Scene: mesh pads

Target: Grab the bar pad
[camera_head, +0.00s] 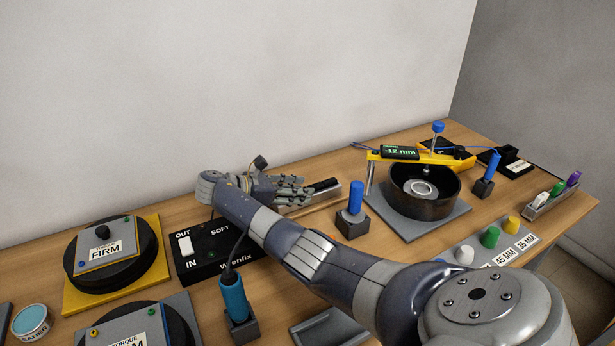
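My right gripper (306,192) is above the back of the table, its arm coming in from the lower right. Its fingers lie beside a light metal holder (329,195) with a dark bar-shaped piece (324,185) at it. I cannot tell whether this dark piece is the bar pad, nor whether the fingers touch it. The gap between the fingertips is too small to make out. My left gripper is out of view. No other thing is clearly marked as a bar pad.
A black switch box (215,247) is left of my wrist. A blue-handled tool in a block (354,215) stands right of the gripper, before a black ring gauge (424,203) with a yellow arm. Round black units (112,265) fill the left; a wall is behind.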

